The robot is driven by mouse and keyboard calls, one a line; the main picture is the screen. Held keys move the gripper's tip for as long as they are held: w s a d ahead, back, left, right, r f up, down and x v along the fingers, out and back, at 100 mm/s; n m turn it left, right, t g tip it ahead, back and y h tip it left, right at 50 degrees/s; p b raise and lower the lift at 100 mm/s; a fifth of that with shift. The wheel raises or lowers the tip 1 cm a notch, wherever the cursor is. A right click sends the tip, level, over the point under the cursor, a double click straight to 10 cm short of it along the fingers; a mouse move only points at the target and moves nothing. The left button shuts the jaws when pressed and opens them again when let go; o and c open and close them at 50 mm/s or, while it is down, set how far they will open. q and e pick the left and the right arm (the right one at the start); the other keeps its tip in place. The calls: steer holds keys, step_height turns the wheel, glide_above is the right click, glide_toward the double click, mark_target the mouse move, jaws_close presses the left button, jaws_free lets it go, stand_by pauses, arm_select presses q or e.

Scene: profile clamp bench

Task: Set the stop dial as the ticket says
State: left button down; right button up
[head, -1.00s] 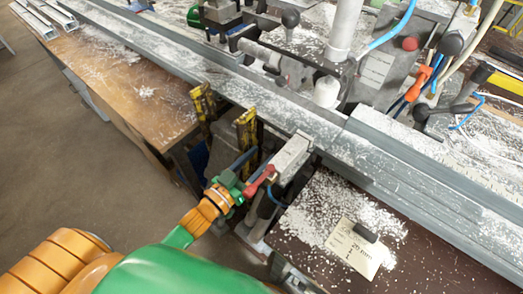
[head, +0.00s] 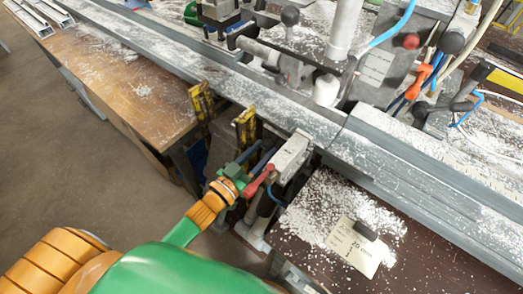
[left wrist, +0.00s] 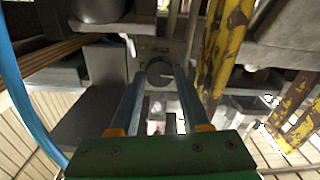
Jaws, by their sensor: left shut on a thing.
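My left gripper (head: 258,158) reaches the front of the grey stop unit (head: 293,152) below the long rail. In the left wrist view its two fingers (left wrist: 159,75) are shut on a round grey dial (left wrist: 160,71), one finger at each side. A dark mark line shows on the dial face; I cannot read a scale. The dial does not show clearly in the head view. The paper ticket (head: 352,252) lies on the brown bench at the lower right, with "20 mm" and a "1" legible and its top line unclear. My right gripper is in neither view.
A red lever (head: 258,181) sits close beside my left gripper. Yellow worn posts (head: 245,128) stand just behind it. A dark block (head: 365,230) lies on the ticket. White chips cover the bench and rail (head: 300,118). A blue hose (left wrist: 20,90) runs at left in the wrist view.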

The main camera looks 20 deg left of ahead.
arm_select(q)
steer(key=m+p, duration=0.1)
steer(key=m, duration=0.4)
steer(key=shift+m, duration=0.3)
steer(key=m, duration=0.5)
steer(key=shift+d+f+m, duration=0.1)
steer(key=shift+m, duration=0.2)
stand_by(0.3)
steer(key=c, duration=0.7)
jaws_free()
steer(key=shift+o, duration=0.2)
steer(key=v, duration=0.7)
steer(key=shift+b, duration=0.35)
